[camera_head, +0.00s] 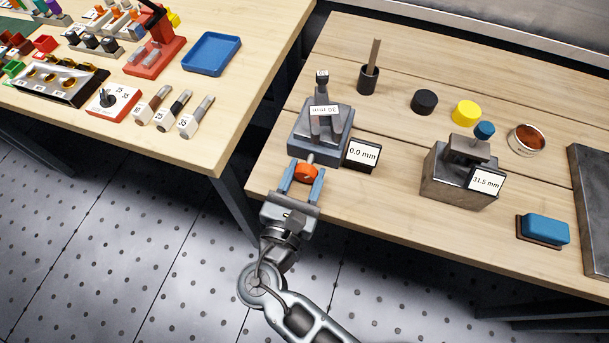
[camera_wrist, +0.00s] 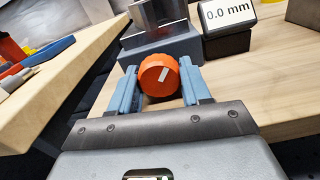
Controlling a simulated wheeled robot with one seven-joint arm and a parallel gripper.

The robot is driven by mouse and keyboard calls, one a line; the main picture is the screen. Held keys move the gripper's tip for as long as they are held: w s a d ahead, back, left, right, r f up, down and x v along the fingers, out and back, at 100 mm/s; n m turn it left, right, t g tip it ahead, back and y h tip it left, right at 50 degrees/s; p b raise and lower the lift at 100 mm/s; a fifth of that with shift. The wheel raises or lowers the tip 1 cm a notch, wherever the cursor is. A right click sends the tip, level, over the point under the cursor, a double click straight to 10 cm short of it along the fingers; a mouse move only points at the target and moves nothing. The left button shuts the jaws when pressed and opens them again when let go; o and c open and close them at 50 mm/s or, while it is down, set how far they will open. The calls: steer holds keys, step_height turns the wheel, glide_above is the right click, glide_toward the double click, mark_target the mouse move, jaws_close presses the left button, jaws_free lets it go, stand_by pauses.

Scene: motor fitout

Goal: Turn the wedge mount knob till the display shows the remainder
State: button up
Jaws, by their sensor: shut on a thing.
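The wedge mount (camera_head: 309,142) is a grey block on the right-hand table, with a tag on top reading what looks like 10 mm, partly upside down. Its orange knob (camera_head: 306,173) faces me on a short shaft. My gripper (camera_head: 301,181) is shut on the knob, one blue finger on each side. In the wrist view the knob (camera_wrist: 159,76) sits between the fingers, with a white mark tilted up to the right. The display (camera_head: 362,154) beside the mount reads 0.0 mm; it also shows in the wrist view (camera_wrist: 228,14).
The left table holds a blue tray (camera_head: 211,54) and several tools.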

steer(key=shift+f, duration=0.15)
steer(key=o, duration=0.8)
steer(key=shift+c, duration=0.2)
steer(key=v, duration=0.8)
steer(key=shift+b, duration=0.45)
steer(key=shift+o, duration=1.4)
steer(key=shift+s+a+r+n+p, duration=0.15)
steer(key=shift+s+r+n+p, duration=0.15)
steer(key=shift+n+p, duration=0.55)
